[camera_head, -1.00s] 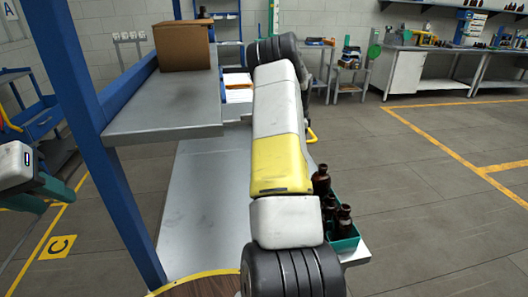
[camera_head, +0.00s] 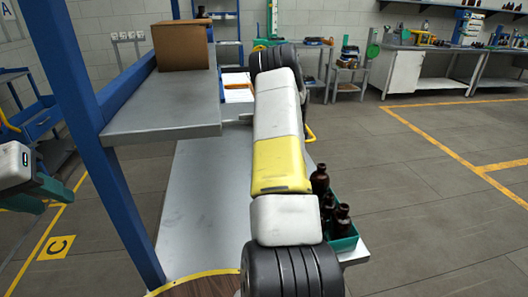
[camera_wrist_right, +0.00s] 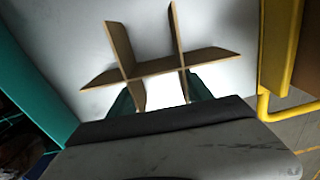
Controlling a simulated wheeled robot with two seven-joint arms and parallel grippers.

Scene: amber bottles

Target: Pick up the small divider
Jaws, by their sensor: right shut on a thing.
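The small divider (camera_wrist_right: 150,67) is a brown slotted piece, one long strip crossed by two short ones, in the right wrist view. My right gripper (camera_wrist_right: 162,95) has green fingers at its lower side, shut on the divider. In the head view my right arm hides that gripper. My left gripper (camera_head: 48,190) is at the left edge of the head view, green and partly cut off; its jaws are not clear.
A green crate (camera_head: 345,243) with several amber bottles (camera_head: 328,205) stands at the right of the grey table (camera_head: 200,200). A cardboard box (camera_head: 182,47) sits on the grey shelf (camera_head: 165,115). A blue post (camera_head: 85,130) rises at left. The table's left part is clear.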

